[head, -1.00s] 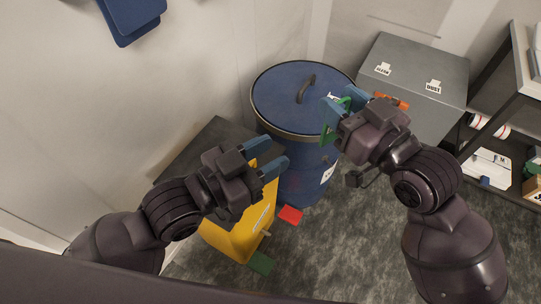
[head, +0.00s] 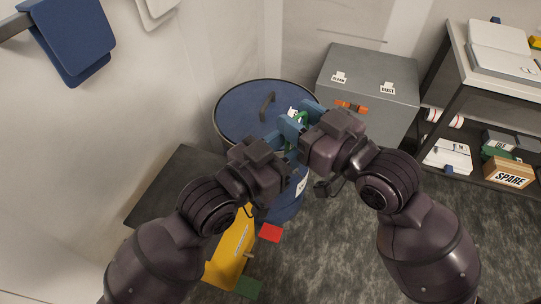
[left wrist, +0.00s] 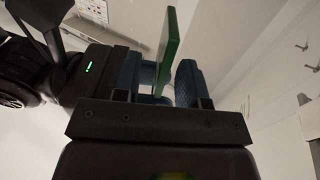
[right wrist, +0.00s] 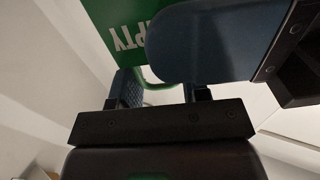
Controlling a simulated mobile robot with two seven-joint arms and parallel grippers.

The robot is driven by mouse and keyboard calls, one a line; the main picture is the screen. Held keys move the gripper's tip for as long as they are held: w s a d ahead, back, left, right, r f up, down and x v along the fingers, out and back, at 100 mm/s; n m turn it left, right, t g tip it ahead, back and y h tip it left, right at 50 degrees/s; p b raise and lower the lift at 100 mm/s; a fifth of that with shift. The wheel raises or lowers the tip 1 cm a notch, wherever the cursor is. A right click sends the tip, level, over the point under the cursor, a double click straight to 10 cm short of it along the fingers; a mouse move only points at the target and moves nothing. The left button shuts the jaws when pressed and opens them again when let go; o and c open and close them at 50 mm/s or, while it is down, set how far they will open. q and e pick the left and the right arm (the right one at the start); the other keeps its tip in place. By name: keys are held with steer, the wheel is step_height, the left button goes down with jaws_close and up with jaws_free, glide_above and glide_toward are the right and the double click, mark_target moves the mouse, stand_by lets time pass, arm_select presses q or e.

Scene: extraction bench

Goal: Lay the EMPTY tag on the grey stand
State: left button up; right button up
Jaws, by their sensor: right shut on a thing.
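The green EMPTY tag (head: 300,118) is held above the blue drum by my right gripper (head: 308,114). In the right wrist view, part of its lettering shows upside down on the tag (right wrist: 108,25), and its green loop (right wrist: 157,83) lies between my right fingers. My left gripper (head: 283,140) is at the tag from the other side. In the left wrist view, the tag (left wrist: 168,50) stands edge-on between the left fingers, with a gap showing beside it. A grey box-like stand (head: 360,66) with two white labels on top is behind, to the right.
The lidded blue drum (head: 242,108) is below the grippers. A dark grey top (head: 165,185) and a yellow container (head: 230,255) are at left. A red piece (head: 270,233) is near the drum's foot. A shelf rack (head: 455,85) with a SPARE box (head: 508,172) is at right.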

arm_select(q)
steer(key=shift+w+d, duration=0.4)
steer(key=shift+d, duration=0.05)
steer(key=shift+c, duration=0.4)
jaws_close()
arm_select(e)
steer(key=o, duration=1.2)
